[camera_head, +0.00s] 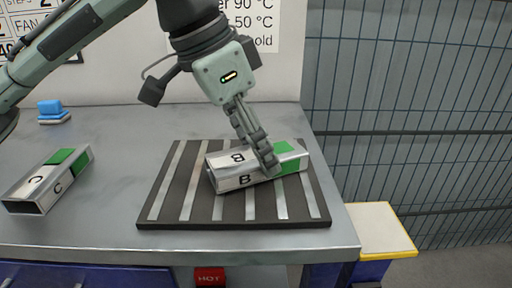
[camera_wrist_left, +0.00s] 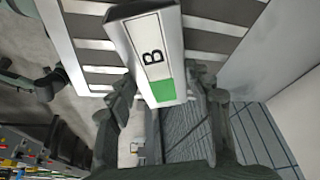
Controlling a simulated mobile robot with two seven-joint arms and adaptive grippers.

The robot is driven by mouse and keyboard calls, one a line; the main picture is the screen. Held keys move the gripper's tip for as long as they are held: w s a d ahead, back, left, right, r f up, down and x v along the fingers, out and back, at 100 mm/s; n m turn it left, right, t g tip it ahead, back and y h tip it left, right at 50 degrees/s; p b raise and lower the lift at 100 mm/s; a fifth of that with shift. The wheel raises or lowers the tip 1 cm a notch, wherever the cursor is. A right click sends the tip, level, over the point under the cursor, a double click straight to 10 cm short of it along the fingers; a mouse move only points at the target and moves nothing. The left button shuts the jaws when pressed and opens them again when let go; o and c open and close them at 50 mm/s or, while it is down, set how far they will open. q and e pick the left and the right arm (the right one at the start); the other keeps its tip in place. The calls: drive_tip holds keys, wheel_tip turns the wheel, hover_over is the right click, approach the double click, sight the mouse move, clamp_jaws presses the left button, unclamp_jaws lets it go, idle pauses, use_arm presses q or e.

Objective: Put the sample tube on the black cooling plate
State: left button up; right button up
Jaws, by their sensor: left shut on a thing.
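The sample tube marked B (camera_head: 232,175) is a square metal tube with a white label and a green end. It lies across the middle of the black cooling plate (camera_head: 160,220), which has pale strips. Whether it rests fully on the plate or sits just above it I cannot tell. My left gripper (camera_head: 266,163) comes down from above and is shut on this tube near its green end. In the left wrist view the tube (camera_wrist_left: 152,55) shows between the gripper's fingers (camera_wrist_left: 165,106), with the striped plate (camera_wrist_left: 205,40) behind it. My right gripper is not in view.
A second tube marked C (camera_head: 45,184) lies at the table's left. A small blue block (camera_head: 52,109) stands at the back left. The grey table (camera_head: 110,222) is clear between tube C and the plate. A wire fence (camera_head: 410,100) and a yellow-edged step (camera_head: 380,230) are at the right.

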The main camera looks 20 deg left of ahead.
use_arm(q)
drive_tip(key=shift+f, duration=0.1)
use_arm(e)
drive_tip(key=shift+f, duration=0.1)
use_arm(q)
drive_tip(key=o, duration=1.3)
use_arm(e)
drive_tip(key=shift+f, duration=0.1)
use_arm(q)
drive_tip(key=shift+r, duration=0.45)
drive_tip(key=p+v, duration=0.2)
drive_tip(key=v, duration=0.9)
drive_tip(key=shift+a+r, duration=0.15)
drive_tip(key=shift+a, duration=0.05)
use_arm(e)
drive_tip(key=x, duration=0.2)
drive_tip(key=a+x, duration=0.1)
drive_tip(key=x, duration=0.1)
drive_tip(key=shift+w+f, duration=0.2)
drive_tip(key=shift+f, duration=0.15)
use_arm(q)
drive_tip(key=shift+s, duration=0.15)
